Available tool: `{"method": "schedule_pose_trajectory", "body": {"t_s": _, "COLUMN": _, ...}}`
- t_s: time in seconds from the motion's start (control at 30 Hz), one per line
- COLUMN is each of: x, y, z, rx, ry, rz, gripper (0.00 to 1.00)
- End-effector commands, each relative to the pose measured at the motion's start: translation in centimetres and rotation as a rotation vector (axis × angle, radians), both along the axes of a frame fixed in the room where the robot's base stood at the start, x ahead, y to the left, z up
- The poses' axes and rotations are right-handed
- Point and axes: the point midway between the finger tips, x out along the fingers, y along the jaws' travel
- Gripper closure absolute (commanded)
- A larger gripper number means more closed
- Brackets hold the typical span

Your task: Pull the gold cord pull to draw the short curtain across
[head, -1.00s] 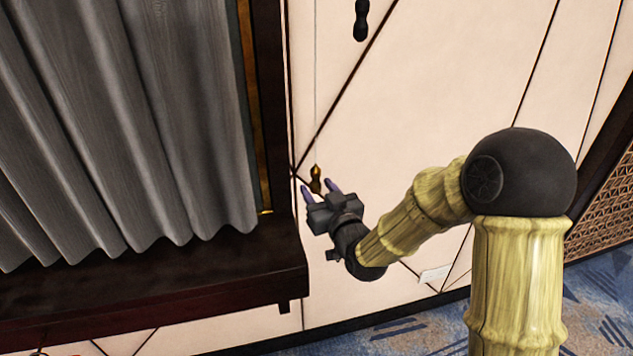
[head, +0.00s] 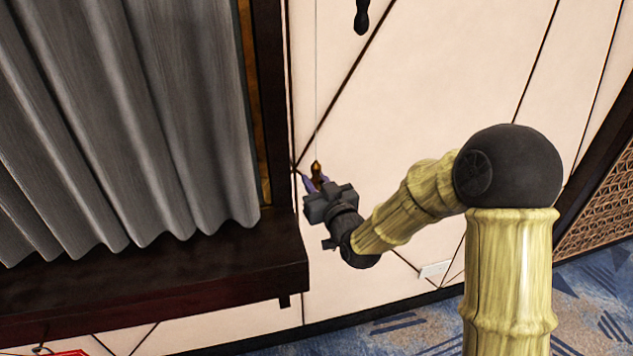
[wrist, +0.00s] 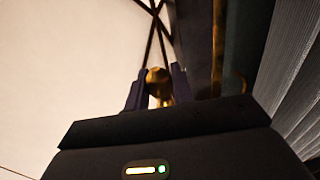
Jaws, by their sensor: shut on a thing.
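The gold cord pull (head: 316,168) hangs on a thin cord beside the right edge of the window frame in the head view. My gripper (head: 315,183) is shut on it, with a purple finger on each side. In the wrist view the gold pull (wrist: 157,77) sits between the two fingers (wrist: 155,92); its lower part is partly hidden by the gripper body. The grey curtain (head: 130,120) hangs in folds at the left, reaching nearly to the right side of the frame.
A dark wooden sill (head: 200,283) juts out below the curtain, left of my gripper. A black pull (head: 361,16) hangs higher up to the right. A small white plate (head: 434,269) is low on the wall.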

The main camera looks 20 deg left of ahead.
Motion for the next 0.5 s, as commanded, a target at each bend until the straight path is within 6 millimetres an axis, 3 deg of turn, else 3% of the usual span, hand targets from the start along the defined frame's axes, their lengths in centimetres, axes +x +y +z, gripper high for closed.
{"method": "schedule_pose_trajectory", "body": {"t_s": 0.3, "x": 0.0, "y": -0.1, "z": -3.6, "rx": -0.001, "ry": 0.001, "rz": -0.002, "gripper": 1.00}}
{"method": "schedule_pose_trajectory", "body": {"t_s": 0.5, "x": 0.0, "y": -0.1, "z": -4.5, "rx": -0.002, "ry": 0.004, "rz": -0.003, "gripper": 1.00}}
